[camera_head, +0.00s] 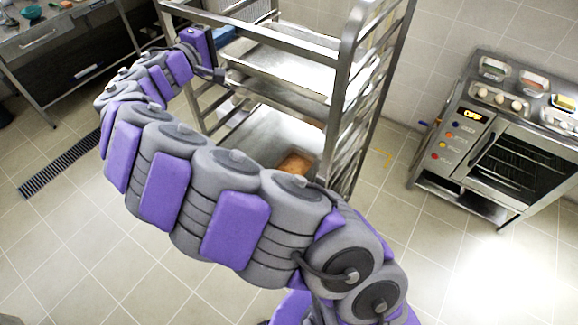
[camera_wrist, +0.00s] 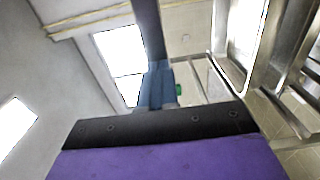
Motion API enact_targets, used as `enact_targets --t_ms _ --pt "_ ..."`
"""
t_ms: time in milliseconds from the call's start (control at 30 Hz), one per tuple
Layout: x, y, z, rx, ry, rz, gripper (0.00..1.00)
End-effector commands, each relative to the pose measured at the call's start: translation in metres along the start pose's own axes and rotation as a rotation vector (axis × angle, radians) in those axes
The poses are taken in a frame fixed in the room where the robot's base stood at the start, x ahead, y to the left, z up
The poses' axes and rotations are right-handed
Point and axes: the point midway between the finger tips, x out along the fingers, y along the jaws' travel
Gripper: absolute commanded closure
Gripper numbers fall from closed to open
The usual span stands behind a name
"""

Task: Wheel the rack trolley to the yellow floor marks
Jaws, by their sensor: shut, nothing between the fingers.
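The rack trolley (camera_head: 341,95) is a tall steel frame with metal trays on its rails, in the upper middle of the head view. A brown item (camera_head: 295,163) sits on a low tray.
A steel oven (camera_head: 500,150) with small containers on top stands at the right. A steel table (camera_head: 60,45) with a green bowl (camera_head: 31,12) stands at the upper left. A floor drain (camera_head: 60,163) lies at the left. Tiles at lower left and lower right are clear.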

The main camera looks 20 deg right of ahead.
Motion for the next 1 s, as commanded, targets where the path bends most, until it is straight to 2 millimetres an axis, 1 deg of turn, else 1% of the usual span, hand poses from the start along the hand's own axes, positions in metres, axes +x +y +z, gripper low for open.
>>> enact_targets --t_ms 200,500,1000 --pt "0.017 -0.001 -0.002 -0.002 0.000 0.000 1.00" --pt "0.043 -0.002 0.001 -0.001 -0.004 -0.004 1.00" --pt "0.079 -0.001 0.002 0.001 -0.004 -0.002 1.00"
